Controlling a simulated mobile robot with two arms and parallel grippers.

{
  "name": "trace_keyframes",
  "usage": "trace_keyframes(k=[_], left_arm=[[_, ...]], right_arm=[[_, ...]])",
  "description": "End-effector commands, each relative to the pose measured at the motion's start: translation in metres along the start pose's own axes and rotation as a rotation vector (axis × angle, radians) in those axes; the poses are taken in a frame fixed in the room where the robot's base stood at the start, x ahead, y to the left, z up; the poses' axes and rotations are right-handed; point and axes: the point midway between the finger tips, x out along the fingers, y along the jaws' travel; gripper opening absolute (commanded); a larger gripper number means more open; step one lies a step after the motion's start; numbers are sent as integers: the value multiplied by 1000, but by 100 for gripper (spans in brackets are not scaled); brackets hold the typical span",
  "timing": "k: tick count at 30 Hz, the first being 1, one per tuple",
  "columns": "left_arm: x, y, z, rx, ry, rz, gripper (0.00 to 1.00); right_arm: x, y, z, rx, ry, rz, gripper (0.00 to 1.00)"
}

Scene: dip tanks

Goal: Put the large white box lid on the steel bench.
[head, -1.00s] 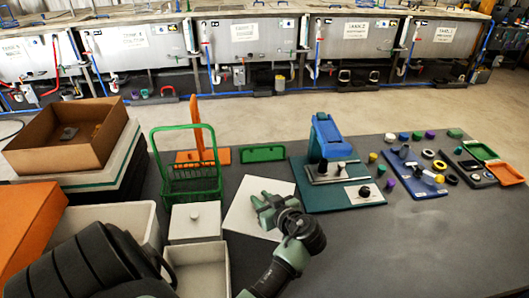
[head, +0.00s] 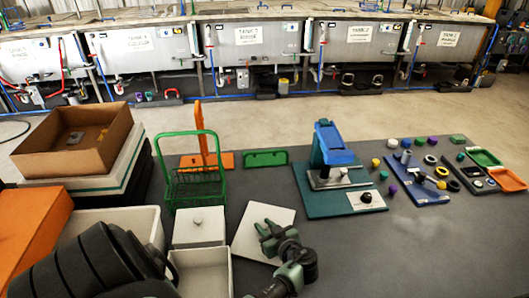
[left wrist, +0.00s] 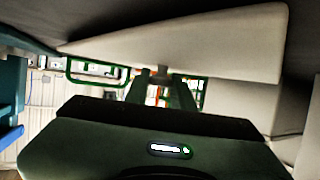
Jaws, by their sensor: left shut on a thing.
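The large white lid (head: 248,228) is a flat white square in the head view, right of the white boxes and over the grey bench top (head: 400,250). My left gripper (head: 268,232) is over its right half, shut on it. In the left wrist view the lid (left wrist: 190,40) is a broad pale slab, and the fingers (left wrist: 162,84) close on a small knob-like part at its face. The head view does not show clearly whether the lid touches the bench. My right gripper is not in view.
A small white lid with a knob (head: 198,225), an open white box (head: 203,275) and a green wire basket (head: 193,185) stand left of the lid. A green mat with a blue press (head: 330,150) stands to its right. The front right of the bench is bare.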

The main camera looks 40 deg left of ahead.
Motion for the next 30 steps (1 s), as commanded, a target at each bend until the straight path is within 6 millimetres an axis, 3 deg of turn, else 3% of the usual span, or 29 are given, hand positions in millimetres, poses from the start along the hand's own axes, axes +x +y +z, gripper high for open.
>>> trace_keyframes(k=[5, 6, 8, 20, 30], left_arm=[[2, 0, 4, -1, 0, 0, 0], [1, 0, 3, 0, -1, -1, 32], [1, 0, 2, 0, -1, -1, 46], [-2, 0, -3, 1, -1, -1, 46], [-55, 0, 4, -4, -4, 1, 46]], right_arm=[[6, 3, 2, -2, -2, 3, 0], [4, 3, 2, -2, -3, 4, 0], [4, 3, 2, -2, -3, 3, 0], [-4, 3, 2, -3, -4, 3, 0], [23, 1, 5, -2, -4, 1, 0]])
